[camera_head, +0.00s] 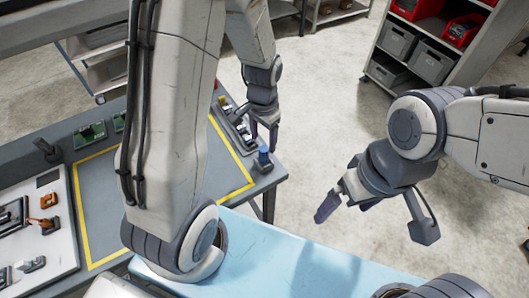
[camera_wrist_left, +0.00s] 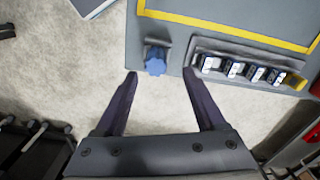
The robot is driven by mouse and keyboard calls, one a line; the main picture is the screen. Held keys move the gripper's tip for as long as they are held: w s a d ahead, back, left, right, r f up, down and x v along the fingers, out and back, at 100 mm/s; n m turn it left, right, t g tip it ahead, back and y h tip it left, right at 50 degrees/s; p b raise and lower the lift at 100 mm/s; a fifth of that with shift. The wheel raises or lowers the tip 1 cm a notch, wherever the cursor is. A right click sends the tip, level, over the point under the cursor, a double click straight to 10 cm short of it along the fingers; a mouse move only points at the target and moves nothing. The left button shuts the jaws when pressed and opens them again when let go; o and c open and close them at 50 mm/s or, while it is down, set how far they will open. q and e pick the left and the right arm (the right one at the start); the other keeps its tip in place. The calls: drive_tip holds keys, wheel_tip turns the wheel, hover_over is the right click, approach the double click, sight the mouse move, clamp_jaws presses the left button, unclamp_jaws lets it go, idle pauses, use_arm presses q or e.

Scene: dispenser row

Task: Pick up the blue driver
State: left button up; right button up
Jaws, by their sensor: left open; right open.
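The blue driver (camera_head: 264,155) stands at the corner of the grey workbench, in a small dark holder. In the left wrist view its blue top (camera_wrist_left: 156,63) lies ahead, between the lines of my two fingers. My left gripper (camera_head: 264,143) is open and empty beside the driver in the head view. In the left wrist view the open gripper (camera_wrist_left: 160,74) has its fingertips on either side of the driver's near end, and no contact shows. The driver's lower part is hidden. My right gripper (camera_head: 348,205) is open and empty over the floor, away from the bench.
A dispenser row (camera_wrist_left: 245,70) with several white-and-dark items stands right of the driver. Yellow tape (camera_wrist_left: 225,32) marks the workbench (camera_head: 100,205). A light blue surface (camera_head: 290,262) lies in front. A shelf with bins (camera_head: 433,66) stands at the back right over open floor.

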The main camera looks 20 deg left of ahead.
sight(264, 149)
use_arm(q)
drive_tip(key=shift+f, duration=0.85)
drive_tip(key=f, duration=0.1)
drive_tip(key=f+p, duration=0.1)
drive_tip(key=f, duration=0.2)
drive_tip(key=shift+s+d+f+p, duration=0.15)
drive_tip(key=shift+s+f+p, duration=0.1)
drive_tip(key=shift+s+p, duration=0.1)
drive_tip(key=shift+f, duration=0.35)
clamp_jaws()
